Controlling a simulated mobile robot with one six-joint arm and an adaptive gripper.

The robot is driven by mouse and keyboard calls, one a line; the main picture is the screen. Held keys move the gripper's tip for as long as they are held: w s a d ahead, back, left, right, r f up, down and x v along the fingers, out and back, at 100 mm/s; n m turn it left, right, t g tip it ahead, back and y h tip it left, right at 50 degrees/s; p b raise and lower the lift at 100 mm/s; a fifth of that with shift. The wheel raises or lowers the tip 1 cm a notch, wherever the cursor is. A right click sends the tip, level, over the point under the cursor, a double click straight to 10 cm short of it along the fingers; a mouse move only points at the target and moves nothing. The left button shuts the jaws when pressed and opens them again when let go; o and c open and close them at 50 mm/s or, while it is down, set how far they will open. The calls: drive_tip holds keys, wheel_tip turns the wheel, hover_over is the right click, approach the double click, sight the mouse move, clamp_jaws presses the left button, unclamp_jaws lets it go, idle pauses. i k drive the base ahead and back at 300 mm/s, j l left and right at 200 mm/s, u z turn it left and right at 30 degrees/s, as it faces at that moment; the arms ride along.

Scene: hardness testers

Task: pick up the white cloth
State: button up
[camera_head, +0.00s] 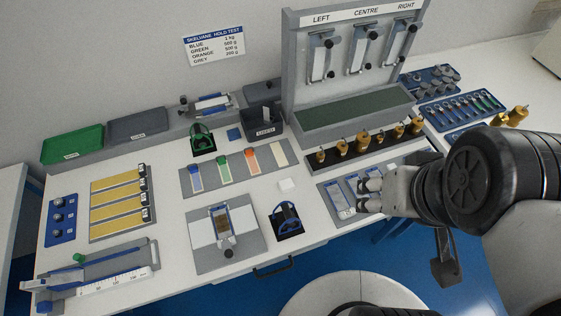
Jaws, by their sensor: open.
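A small white square pad (287,185), which looks like the folded white cloth, lies flat on the bench just right of the colour-strip board. My gripper (366,194) reaches in from the right, over the tray of blue-and-silver pieces near the bench's front edge. It is open, with nothing seen between its fingers, and is to the right of the cloth and apart from it. Its fingers and wrist hide part of that tray.
A blue-and-black stand (287,217) is just below the cloth. The colour-strip board (236,167) is to its left, and brass weights (362,141) stand on a black strip above right. A clamp plate (226,236) is at lower left. Bare bench lies between cloth and gripper.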

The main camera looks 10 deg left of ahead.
sight(286, 185)
drive_tip(key=u, duration=1.15)
drive_tip(key=z, duration=0.5)
drive_tip(key=i+j, duration=0.1)
drive_tip(key=j, duration=0.15)
drive_tip(key=i+j+u, duration=0.15)
drive_tip(key=k+j, duration=0.05)
drive_tip(key=j, duration=0.05)
